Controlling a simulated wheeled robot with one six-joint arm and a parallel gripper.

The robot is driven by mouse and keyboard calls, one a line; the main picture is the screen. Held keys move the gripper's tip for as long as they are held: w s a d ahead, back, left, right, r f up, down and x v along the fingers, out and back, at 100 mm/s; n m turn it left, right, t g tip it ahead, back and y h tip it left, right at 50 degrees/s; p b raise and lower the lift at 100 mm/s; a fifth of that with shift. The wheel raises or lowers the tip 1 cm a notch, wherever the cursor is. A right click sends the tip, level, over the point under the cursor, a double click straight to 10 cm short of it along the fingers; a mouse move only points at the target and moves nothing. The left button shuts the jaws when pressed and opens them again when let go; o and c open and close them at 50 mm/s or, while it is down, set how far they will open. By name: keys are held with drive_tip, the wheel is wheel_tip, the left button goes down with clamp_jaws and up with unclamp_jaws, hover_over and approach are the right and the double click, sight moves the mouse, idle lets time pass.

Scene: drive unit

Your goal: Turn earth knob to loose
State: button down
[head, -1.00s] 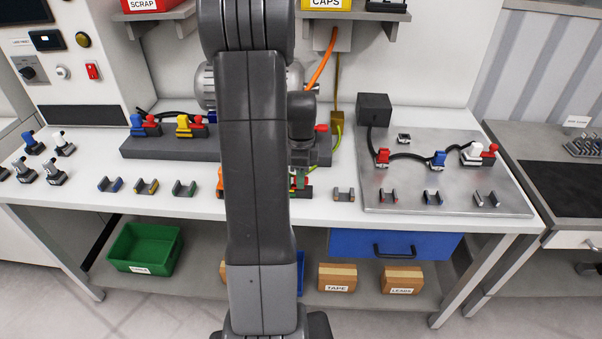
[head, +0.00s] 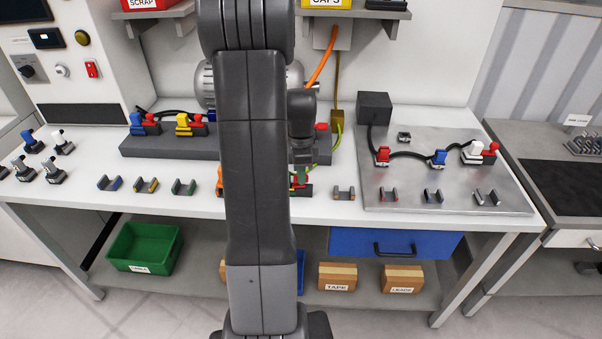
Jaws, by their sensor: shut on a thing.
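My gripper (head: 301,175) points down at the bench's front middle, just right of my own arm. It is shut on what looks like the green earth knob, of which only a small bit shows between the dark fingers. A red part (head: 306,189) shows right beside the fingertips, low on the same connector. My arm and wrist hide most of this connector, so the knob's angle cannot be read. A green-yellow cable (head: 338,138) comes down behind my wrist to the bench.
A grey rail (head: 165,148) with blue and yellow connectors stands left of my arm. A metal plate (head: 470,175) with red, blue and white connectors lies to the right. Small open cradles (head: 184,188) line the front edge. A black box (head: 374,109) stands behind the plate.

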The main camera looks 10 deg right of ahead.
drive_tip(key=n, duration=0.4)
drive_tip(key=shift+b, duration=0.4)
drive_tip(key=n, duration=0.4)
drive_tip(key=shift+b, duration=0.3)
drive_tip(key=n, duration=0.3)
drive_tip(key=shift+n, duration=0.3)
drive_tip(key=shift+n+b, duration=0.35)
drive_tip(key=shift+n, duration=1.65)
drive_tip(key=c, duration=1.4)
unclamp_jaws()
